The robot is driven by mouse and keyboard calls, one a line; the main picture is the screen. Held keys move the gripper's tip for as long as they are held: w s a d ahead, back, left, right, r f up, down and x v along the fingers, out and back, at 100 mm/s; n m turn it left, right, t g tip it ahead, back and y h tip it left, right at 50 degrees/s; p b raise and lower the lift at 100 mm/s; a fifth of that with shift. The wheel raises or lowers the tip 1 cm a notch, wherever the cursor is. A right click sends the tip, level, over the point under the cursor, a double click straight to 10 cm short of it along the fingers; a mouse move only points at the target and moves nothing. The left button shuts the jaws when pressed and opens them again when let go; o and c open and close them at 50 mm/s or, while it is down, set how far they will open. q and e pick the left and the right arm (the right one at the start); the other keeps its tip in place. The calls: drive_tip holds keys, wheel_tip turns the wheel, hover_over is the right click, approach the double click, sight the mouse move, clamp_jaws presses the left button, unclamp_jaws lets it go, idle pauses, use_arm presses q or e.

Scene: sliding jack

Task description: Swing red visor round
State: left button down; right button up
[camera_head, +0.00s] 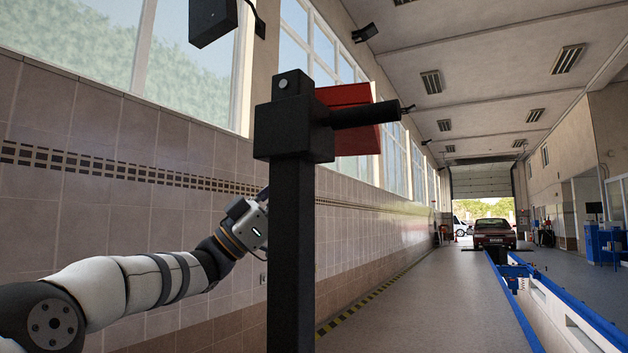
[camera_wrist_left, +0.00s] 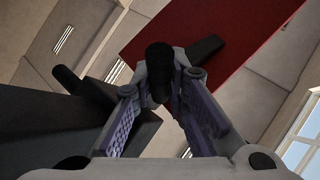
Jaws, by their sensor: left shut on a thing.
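The red visor (camera_head: 350,118) is a flat panel at the top right of a black post (camera_head: 291,220) in the head view. A black cylinder (camera_head: 364,114) sticks out to the right from the post's head, in front of the visor. In the left wrist view the visor (camera_wrist_left: 238,45) fills the upper right, with a dark bar across it. My left gripper (camera_wrist_left: 161,72) is shut on a round-ended black rod (camera_wrist_left: 159,88) beside the visor. The head view shows my left wrist, but the post hides the fingers. My right gripper is not in view.
A tiled wall (camera_head: 130,180) with windows runs along the left. The floor (camera_head: 430,305) to the right of the post is clear. A blue-edged pit (camera_head: 520,315) lies farther right. A dark red car (camera_head: 494,233) stands far back near the open door.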

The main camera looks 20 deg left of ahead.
use_arm(q)
drive_tip(key=shift+d+r+n+t, duration=0.1)
drive_tip(key=shift+d+n+t, duration=0.2)
drive_tip(key=shift+d, duration=0.25)
drive_tip(key=shift+w+d, duration=0.1)
drive_tip(key=shift+d, duration=0.05)
drive_tip(key=c, duration=1.8)
unclamp_jaws()
drive_tip(key=shift+o, duration=1.2)
drive_tip(key=shift+d, duration=0.15)
drive_tip(key=v, duration=1.2)
drive_tip(key=shift+f, duration=0.25)
